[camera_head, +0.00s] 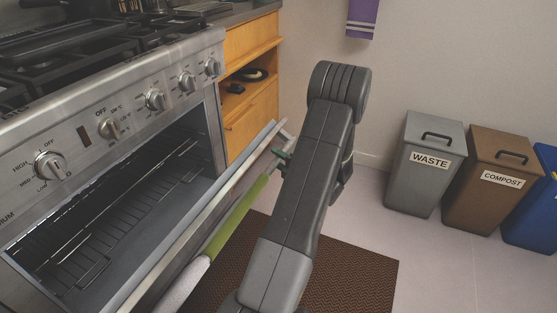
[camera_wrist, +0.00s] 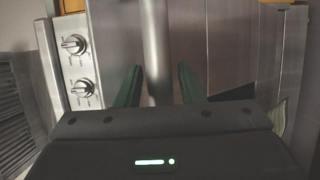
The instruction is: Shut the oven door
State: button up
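The oven door (camera_head: 205,220) hangs partly open, tilted outward from the oven (camera_head: 110,110), and the dark cavity with its wire racks shows behind it. A door handle runs along its outer side, with a green and white towel (camera_head: 238,215) draped over it. My gripper (camera_head: 283,154) is at the handle's far end, mostly hidden behind my arm in the head view. In the wrist view, my gripper's green fingers (camera_wrist: 158,88) are apart, with the steel handle bar (camera_wrist: 154,45) between them. Gaps show on both sides of the bar, so the fingers do not look closed on it.
Knobs (camera_head: 155,99) line the oven's front panel below the stovetop. A wooden cabinet (camera_head: 252,85) stands beyond the oven. A brown mat (camera_head: 350,275) lies on the floor. Waste (camera_head: 425,165) and compost (camera_head: 500,180) bins stand right, with open floor before them.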

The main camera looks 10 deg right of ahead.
grip_shut()
jog(key=shift+r, duration=0.1)
jog(key=shift+w+a+r+p, duration=0.3)
jog(key=shift+r+p, duration=0.2)
jog(key=shift+p, duration=0.25)
jog(key=w+a+r+g+p, duration=0.1)
jog(key=w+a+r+p, duration=0.1)
jog(key=a+p, duration=0.1)
jog(key=w+a+r+h+p, duration=0.1)
jog(key=w+a+r+p, duration=0.1)
jog(key=a+r+p, duration=0.1)
jog(key=w+a+r+n+g+h+p, duration=0.1)
jog(key=a+r+p, duration=0.2)
jog(key=p, duration=0.2)
jog(key=shift+w+g, duration=0.3)
jog(key=shift+w, duration=0.1)
jog(key=w+a+r+g+h+p, duration=0.1)
jog(key=w+a+r+p, duration=0.1)
jog(key=w+a+p, duration=0.4)
jog(key=a, duration=0.3)
jog(key=shift+w+a+r+n, duration=0.2)
jog(key=shift+r+n, duration=0.1)
jog(key=shift+r, duration=0.1)
jog(key=shift+o, duration=1.5)
grip_release()
jog(key=shift+s+d, duration=0.15)
